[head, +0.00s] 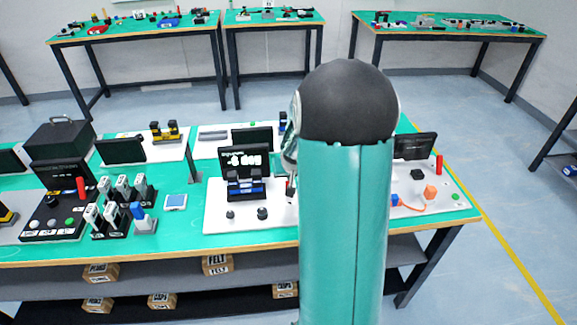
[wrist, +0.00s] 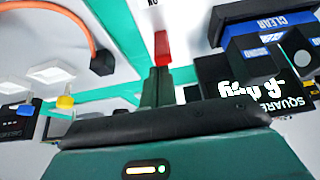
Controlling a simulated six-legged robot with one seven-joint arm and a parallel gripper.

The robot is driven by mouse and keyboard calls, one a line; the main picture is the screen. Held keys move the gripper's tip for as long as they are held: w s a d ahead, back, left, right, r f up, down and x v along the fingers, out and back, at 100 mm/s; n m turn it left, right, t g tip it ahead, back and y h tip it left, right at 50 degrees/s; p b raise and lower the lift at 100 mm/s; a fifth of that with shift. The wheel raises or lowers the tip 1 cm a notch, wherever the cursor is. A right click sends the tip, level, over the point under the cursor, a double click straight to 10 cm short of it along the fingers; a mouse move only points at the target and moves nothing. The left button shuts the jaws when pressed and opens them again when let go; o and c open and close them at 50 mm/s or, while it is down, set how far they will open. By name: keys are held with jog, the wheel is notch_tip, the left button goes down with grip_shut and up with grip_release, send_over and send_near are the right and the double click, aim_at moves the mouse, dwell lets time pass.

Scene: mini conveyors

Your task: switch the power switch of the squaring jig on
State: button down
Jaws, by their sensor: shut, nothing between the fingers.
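The squaring jig shows in the head view as a white base plate (head: 222,205) with a black display (head: 250,163) and a black and blue fixture. In the wrist view its display (wrist: 245,85) reads "SQUAR..." upside down. A red switch lever (wrist: 162,47) stands on the white plate, with an "ON" label (wrist: 152,3) beyond it at the top edge. My gripper (wrist: 157,70) is shut and empty. Its fingertips are right at the red lever and overlap its lower end in the picture; I cannot tell whether they touch.
Two black knobs (head: 262,213) stand at the plate's front. The black and blue fixture (wrist: 265,25) is right of the lever in the wrist view. An orange cable (wrist: 82,22) curves at left, by the neighbouring station.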

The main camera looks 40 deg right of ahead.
jog(key=shift+r, duration=0.8)
jog(key=shift+w+d+r, duration=0.3)
jog(key=shift+w, duration=0.25)
jog(key=v, duration=0.9)
jog(key=shift+r, duration=0.3)
jog(key=shift+w+d, duration=0.1)
